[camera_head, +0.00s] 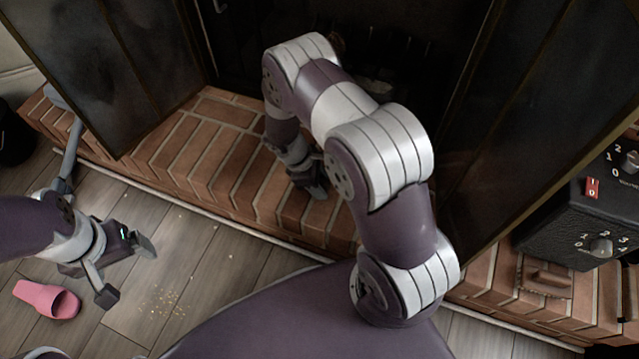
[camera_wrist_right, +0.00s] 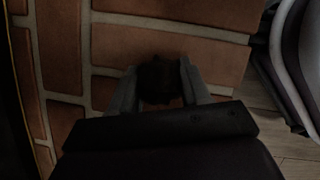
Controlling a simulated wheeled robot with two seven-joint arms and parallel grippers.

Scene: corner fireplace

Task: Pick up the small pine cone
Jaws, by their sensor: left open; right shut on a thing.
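The small pine cone (camera_wrist_right: 158,80) shows in the right wrist view as a dark, rough, rounded thing between the two fingers. My right gripper (camera_wrist_right: 159,92) is shut on it, over the red brick hearth. In the head view my right gripper (camera_head: 312,186) points down at the bricks in front of the fireplace opening, and the cone cannot be made out there. Whether the cone touches the bricks is hard to tell. My left gripper (camera_head: 126,271) is open and empty above the wooden floor at the left.
The brick hearth (camera_head: 205,160) runs across the scene, with dark fireplace doors (camera_head: 105,70) standing open on both sides. A pink slipper (camera_head: 47,298) and scattered crumbs (camera_head: 165,302) lie on the floor. A black box with dials (camera_head: 580,215) stands at the right.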

